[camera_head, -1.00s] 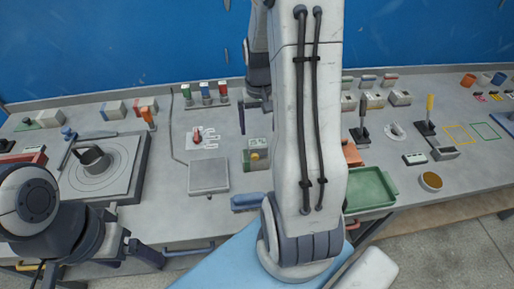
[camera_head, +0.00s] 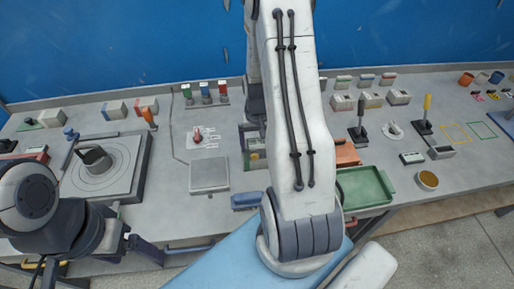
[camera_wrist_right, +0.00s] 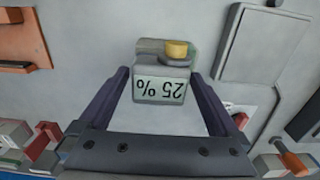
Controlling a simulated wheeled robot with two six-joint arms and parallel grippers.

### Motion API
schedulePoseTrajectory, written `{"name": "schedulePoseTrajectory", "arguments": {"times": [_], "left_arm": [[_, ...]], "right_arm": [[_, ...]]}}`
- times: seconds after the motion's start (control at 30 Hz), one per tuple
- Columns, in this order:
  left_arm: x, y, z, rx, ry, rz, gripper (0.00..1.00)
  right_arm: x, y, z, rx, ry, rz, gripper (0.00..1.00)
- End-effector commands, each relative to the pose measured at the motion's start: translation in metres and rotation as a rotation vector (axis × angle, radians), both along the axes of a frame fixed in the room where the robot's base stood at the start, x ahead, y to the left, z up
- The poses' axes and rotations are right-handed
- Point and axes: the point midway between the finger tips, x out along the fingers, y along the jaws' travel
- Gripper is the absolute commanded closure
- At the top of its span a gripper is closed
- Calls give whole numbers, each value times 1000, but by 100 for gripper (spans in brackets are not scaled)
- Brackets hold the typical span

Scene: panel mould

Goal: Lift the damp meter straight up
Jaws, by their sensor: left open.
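The damp meter (camera_wrist_right: 160,92) is a small grey block with a "25 %" display and a yellow knob. It sits on the bench in the right wrist view, between the fingers of my right gripper (camera_wrist_right: 160,76). Narrow gaps show between the fingers and the meter's sides, so this gripper looks open around or just above it. In the head view the meter (camera_head: 256,157) is partly hidden by my right arm and gripper. My left gripper (camera_head: 138,236) is open and empty at the bench's front edge, lower left.
A square grey plate (camera_head: 209,175) lies left of the meter, and a blue block (camera_head: 246,201) in front. A green tray (camera_head: 365,187) and an orange-brown block (camera_head: 347,154) are to the right.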

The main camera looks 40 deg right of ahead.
Motion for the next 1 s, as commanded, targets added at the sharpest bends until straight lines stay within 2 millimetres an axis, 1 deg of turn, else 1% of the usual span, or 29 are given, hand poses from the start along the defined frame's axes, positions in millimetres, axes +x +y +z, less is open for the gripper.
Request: {"name": "schedulePoseTrajectory", "arguments": {"times": [0.03, 0.07, 0.1, 0.17, 0.2, 0.23, 0.53, 0.67, 0.77, 0.9, 1.0], "left_arm": [[0, 0, 0, 0, 0, 0, 16], [0, 0, 0, 0, 0, 0, 16], [0, 0, 0, 0, 0, 0, 16], [0, 0, 0, 0, 0, 0, 16], [0, 0, 0, 0, 0, 0, 16], [0, 0, 0, 0, 0, 0, 16], [0, 0, 0, 0, 0, 0, 16], [0, 0, -3, 0, 0, 0, 16], [0, 0, -6, 0, 0, 0, 16], [0, 0, -14, 0, 0, -1, 16], [0, 0, -20, 0, 0, -1, 16]], "right_arm": [[0, 0, 0, 0, 0, 0, 23], [0, 0, 0, 0, 0, 0, 34], [0, 0, 0, 0, 0, 0, 50], [0, 0, 0, 0, 0, 0, 73], [0, 0, 0, 0, 0, 0, 88], [0, 0, 0, 0, 0, 0, 99], [1, 0, 2, -1, -2, 0, 100], [1, -1, 8, -2, -3, 0, 100], [1, -1, 19, -3, -5, 0, 100], [0, -2, 44, -5, -8, -2, 100], [-24, -14, 56, -3, -5, -9, 100]]}}
